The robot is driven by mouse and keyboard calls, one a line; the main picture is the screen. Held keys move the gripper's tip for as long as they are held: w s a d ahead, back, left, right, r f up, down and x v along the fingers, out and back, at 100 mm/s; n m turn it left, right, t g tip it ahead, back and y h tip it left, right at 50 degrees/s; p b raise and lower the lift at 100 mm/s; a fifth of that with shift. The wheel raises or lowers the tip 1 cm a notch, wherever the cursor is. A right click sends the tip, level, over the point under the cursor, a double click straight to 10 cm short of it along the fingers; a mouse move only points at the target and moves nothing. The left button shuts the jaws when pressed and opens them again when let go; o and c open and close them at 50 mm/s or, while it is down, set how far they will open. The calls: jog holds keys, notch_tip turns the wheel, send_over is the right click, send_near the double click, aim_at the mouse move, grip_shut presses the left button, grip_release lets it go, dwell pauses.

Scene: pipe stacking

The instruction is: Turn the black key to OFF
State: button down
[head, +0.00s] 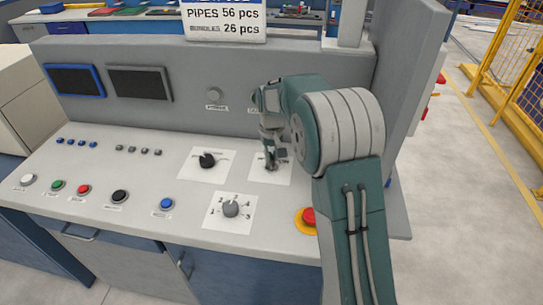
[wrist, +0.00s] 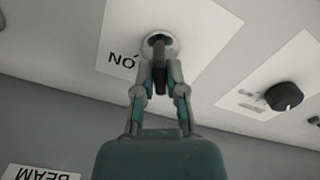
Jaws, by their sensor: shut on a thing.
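The black key (wrist: 160,64) stands in a round metal lock on a white label plate in the wrist view. My gripper (wrist: 160,75) is shut on the key, with one finger on each side of it. The letters "NO" show upside down beside the lock, and the rest of the label is hidden or cut off. In the head view my gripper (head: 270,160) points down at the white key plate (head: 258,178) on the console, and the key itself is mostly hidden by the fingers.
A black knob (head: 207,160) is on a plate to the left. A grey numbered dial (head: 231,208) lies in front. A red emergency button (head: 307,217) sits beside my arm. Coloured push buttons line the front left. The console's upright back panel (head: 200,95) stands behind.

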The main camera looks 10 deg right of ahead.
jog(key=shift+w+n, duration=0.1)
jog(key=shift+n, duration=1.5)
jog(key=c, duration=0.7)
grip_release()
jog(key=shift+w, duration=0.1)
jog(key=shift+a, duration=0.1)
notch_tip(320, 180, up, 12)
